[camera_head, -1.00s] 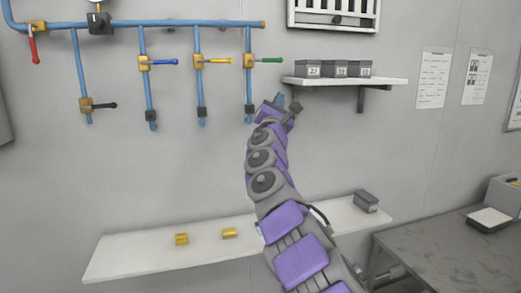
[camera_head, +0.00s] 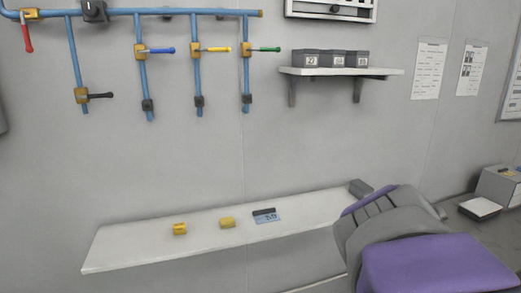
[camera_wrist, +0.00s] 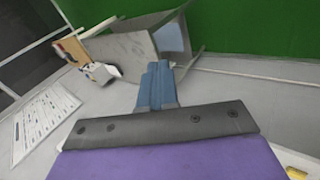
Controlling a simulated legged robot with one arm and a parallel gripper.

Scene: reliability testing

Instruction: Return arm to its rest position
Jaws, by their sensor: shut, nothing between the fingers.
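My arm (camera_head: 420,245), in purple and grey, is folded low at the right of the head view. Its end is hidden there or out of the picture. In the wrist view my gripper (camera_wrist: 157,88) shows its two blue fingers side by side, shut with nothing between them. No wall or shelf object is touching the fingers.
Blue pipes with coloured valve handles (camera_head: 212,49) run along the wall. A small shelf (camera_head: 340,71) holds grey boxes.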

